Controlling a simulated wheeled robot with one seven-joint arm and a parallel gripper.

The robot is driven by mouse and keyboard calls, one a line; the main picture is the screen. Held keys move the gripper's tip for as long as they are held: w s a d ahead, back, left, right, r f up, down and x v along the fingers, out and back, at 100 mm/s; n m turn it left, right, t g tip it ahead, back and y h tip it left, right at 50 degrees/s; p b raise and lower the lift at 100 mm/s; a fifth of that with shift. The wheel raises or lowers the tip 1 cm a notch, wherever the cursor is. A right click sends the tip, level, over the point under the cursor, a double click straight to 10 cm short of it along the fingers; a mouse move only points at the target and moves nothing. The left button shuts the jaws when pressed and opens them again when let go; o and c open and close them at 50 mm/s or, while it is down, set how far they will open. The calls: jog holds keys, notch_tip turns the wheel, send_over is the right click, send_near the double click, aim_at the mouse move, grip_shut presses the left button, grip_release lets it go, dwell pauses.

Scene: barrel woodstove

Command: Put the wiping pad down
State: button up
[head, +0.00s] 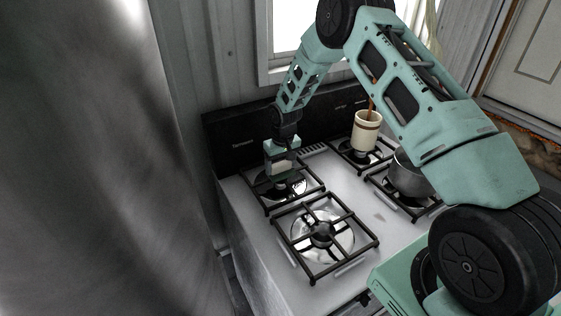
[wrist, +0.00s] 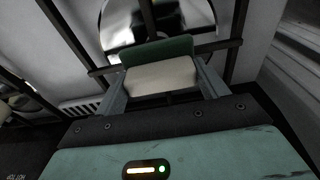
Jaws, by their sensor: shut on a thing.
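The wiping pad shows in the wrist view as a cream block (wrist: 160,77) with a green layer on its far side. My gripper (wrist: 162,84) is shut on it, one finger on each side. In the head view my gripper (head: 283,150) points down over the back left burner of the stove, with the pad (head: 281,168) between its fingers. The pad is close to the burner grate (head: 297,194); I cannot tell whether it touches it.
The white stovetop (head: 262,230) has black grates. The front left grate (head: 322,234) is empty. A cream crock (head: 366,131) with a wooden utensil stands on the back right burner. A metal pot (head: 408,175) stands on the front right burner. The dark back panel (head: 240,138) rises behind my gripper.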

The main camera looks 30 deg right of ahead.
jog(key=shift+f, duration=0.1)
jog(key=shift+f, duration=0.15)
jog(key=o, duration=0.9)
jog(key=shift+o, duration=0.2)
jog(key=shift+r, duration=0.2)
